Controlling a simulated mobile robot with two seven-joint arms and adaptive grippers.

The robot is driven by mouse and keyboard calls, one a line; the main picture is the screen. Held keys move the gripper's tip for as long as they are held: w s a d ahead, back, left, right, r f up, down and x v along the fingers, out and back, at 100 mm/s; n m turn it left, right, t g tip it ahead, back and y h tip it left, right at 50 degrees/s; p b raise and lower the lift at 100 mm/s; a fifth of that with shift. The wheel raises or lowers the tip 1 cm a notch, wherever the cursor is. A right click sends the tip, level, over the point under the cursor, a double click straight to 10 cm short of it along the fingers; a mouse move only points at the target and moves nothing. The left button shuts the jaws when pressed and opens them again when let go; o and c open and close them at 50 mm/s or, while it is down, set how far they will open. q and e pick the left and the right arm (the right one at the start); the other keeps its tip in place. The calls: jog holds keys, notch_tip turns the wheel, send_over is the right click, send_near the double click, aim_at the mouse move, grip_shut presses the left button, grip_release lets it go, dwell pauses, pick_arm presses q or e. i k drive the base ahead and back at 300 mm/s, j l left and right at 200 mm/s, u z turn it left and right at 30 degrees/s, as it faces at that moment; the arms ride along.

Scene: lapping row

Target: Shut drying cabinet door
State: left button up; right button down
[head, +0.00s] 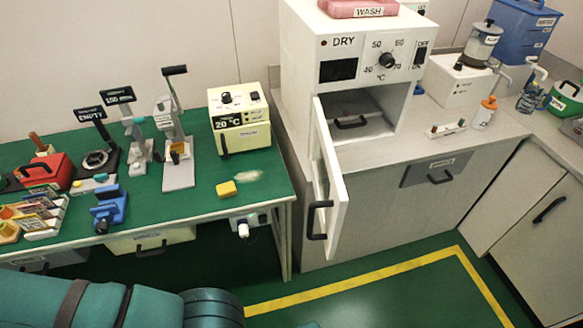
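The drying cabinet (350,28) is a white box marked DRY on the grey counter, with a dark display, a temperature dial and a switch. Its door (333,185) stands wide open, swung out toward me from the left side of the opening and reaching past the counter's front edge. A black handle (314,221) sits low on the door. Inside the cabinet a shelf or tray with a black handle (350,123) shows. A teal arm of mine lies across the bottom left. Neither gripper shows in the picture.
A green bench (270,200) on the left holds a cream 20 °C box (240,138), measuring stands and a yellow block (226,189). A pink WASH container (358,8) sits on the cabinet. The green floor (390,300) before the counter is clear inside yellow lines.

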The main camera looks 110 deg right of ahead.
aim_at(332, 202)
jog(key=i+z, duration=0.15)
jog(key=z, duration=0.3)
jog(key=i+z, duration=0.1)
jog(key=z, duration=0.3)
jog(key=i+j+z, duration=0.1)
jog(key=z, duration=2)
